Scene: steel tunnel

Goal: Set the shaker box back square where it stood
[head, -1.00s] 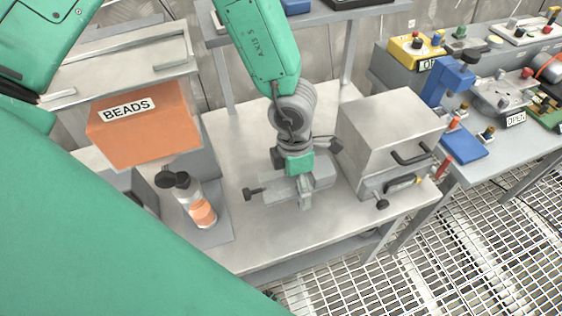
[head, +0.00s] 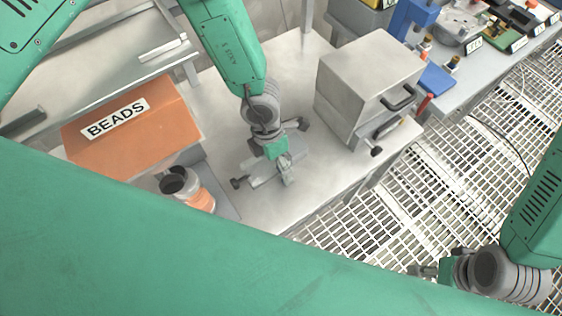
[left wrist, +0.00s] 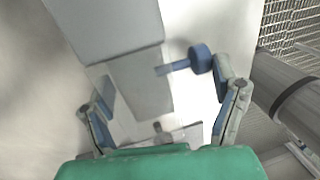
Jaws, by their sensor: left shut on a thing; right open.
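My left gripper (head: 270,154) is low over the middle of the steel bench, its fingers spread around a low grey block (head: 286,172). In the left wrist view the fingers stand wide on either side of a grey plate (left wrist: 170,137); the contact is not clear. A steel box (head: 366,72) with a dark handle and a front knob stands right of the gripper, apart from it in the head view. It fills the top of the left wrist view (left wrist: 110,22). No label shows which is the shaker box. My right gripper (head: 424,270) is open over the floor grating, partly hidden.
An orange BEADS bin (head: 135,130) stands left of the left gripper, with an orange-banded bottle (head: 198,196) in front. A blue device (head: 412,18) and several fixtures stand on the bench at right. Bare steel lies around the gripper; grating (head: 345,235) lies beyond the front edge.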

